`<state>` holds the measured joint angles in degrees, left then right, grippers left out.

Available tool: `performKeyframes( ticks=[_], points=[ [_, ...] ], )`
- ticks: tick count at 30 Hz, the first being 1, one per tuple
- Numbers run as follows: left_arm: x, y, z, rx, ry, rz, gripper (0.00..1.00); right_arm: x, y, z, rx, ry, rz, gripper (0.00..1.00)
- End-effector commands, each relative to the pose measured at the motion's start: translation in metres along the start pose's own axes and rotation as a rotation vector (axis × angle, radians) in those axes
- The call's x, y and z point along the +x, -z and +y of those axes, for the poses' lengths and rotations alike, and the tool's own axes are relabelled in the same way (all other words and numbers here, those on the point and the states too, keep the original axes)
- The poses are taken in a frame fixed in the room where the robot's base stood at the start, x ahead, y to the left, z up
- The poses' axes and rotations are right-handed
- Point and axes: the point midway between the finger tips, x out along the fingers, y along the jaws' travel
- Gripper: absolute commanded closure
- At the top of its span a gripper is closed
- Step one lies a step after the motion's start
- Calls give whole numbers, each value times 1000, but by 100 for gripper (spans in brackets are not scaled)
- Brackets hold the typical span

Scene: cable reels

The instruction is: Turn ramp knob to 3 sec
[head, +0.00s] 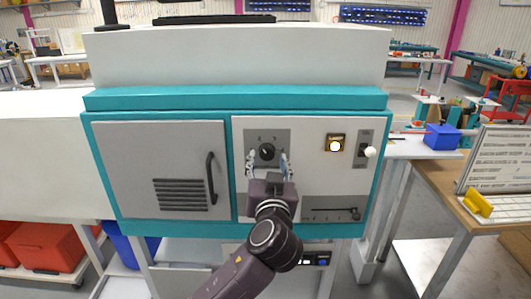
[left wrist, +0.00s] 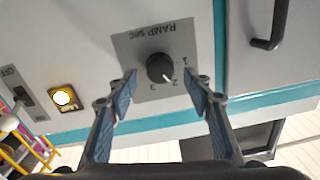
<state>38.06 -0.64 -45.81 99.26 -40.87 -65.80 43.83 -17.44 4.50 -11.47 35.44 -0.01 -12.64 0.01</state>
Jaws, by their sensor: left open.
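The ramp knob (head: 266,151) is a round black dial on a grey plate on the machine's front panel. In the left wrist view the knob (left wrist: 160,68) appears upside down, with "RAMP SEC" and the numbers 1, 2 and 3 around it. Its white mark seems to point toward the 2. My left gripper (head: 267,164) is open just in front of the plate, its fingers to either side of and slightly below the knob in the head view. In the wrist view the blue fingertips (left wrist: 163,86) show no contact with the knob. My right gripper is out of view.
On the same panel are a lit button (head: 335,146), an off switch with a pale ball-ended lever (head: 370,152) and a slider (head: 354,214). A door with a black handle (head: 211,178) is to the left. A side table holds a blue bin (head: 442,137).

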Motion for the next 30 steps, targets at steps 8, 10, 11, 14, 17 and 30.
performKeyframes(
  ticks=[8, 10, 11, 14, 17, 30],
  points=[
    [25, 0, 0, 2, 0, -2, 53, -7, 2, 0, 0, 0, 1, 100],
    [27, -1, 0, 1, 0, -1, 53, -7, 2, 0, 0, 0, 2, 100],
    [27, -1, 0, 1, 0, -1, 53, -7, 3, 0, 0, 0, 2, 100],
    [27, -1, 0, 0, -1, -1, 53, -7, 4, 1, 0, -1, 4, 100],
    [27, -1, 0, 1, -1, -1, 53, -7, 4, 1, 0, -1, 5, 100],
    [27, -1, 0, 1, -1, -1, 95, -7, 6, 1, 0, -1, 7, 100]
  ],
)
